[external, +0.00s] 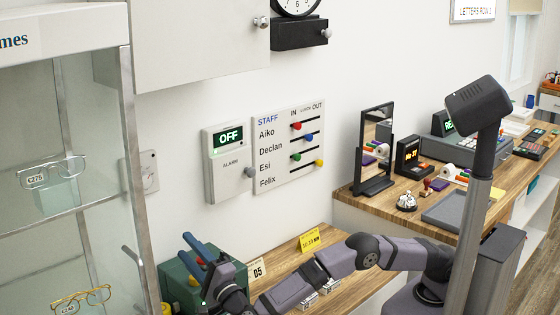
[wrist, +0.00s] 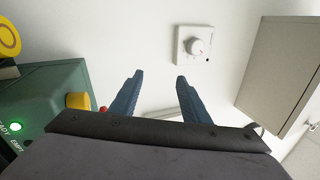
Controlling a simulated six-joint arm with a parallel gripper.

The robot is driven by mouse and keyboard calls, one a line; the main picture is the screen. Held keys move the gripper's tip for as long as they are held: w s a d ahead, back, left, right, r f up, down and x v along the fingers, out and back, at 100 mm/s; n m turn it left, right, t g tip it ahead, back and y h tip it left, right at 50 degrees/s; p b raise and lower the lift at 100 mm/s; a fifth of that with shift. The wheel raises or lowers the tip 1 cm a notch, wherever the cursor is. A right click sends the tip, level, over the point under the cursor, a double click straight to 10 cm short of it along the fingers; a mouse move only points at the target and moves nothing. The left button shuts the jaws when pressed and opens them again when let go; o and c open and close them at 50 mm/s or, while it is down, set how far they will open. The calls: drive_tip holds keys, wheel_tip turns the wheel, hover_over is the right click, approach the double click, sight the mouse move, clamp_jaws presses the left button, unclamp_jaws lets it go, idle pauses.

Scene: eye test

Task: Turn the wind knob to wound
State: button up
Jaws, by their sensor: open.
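A black clock (external: 297,6) with a white dial is cut off by the top edge of the external view, above a black case (external: 298,34). A small silver knob (external: 327,33) sticks out at the case's right; I cannot read any wind marking beside it. My gripper (external: 187,251) is low at the left, in front of the green box, far below the clock. Its two blue fingers (wrist: 159,76) are apart with nothing between them in the wrist view. The clock is not visible in the wrist view.
A green machine (wrist: 42,98) with a yellow button (wrist: 78,100) is close on the left. A white wall dial (wrist: 194,46) is ahead. A cabinet (wrist: 284,70) hangs at right. The alarm panel (external: 229,160), staff board (external: 289,150) and glass display case (external: 125,110) stand nearby.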

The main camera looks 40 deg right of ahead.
drive_tip(key=n+g+y+b, duration=0.1)
drive_tip(key=n+g+y, duration=0.15)
drive_tip(key=n, duration=0.85)
hover_over(194, 280)
drive_tip(key=s, duration=0.3)
wheel_tip(194, 280, down, 5)
wheel_tip(194, 280, down, 6)
drive_tip(key=s+d+n+g+y, duration=0.2)
drive_tip(key=s+d+n, duration=0.1)
drive_tip(key=n, duration=0.8)
drive_tip(key=shift+t, duration=0.25)
drive_tip(key=shift+p+x, duration=0.4)
drive_tip(key=shift+x, duration=3.4)
drive_tip(key=shift+a+r, duration=0.15)
drive_tip(key=shift+a, duration=0.05)
drive_tip(key=c, duration=1)
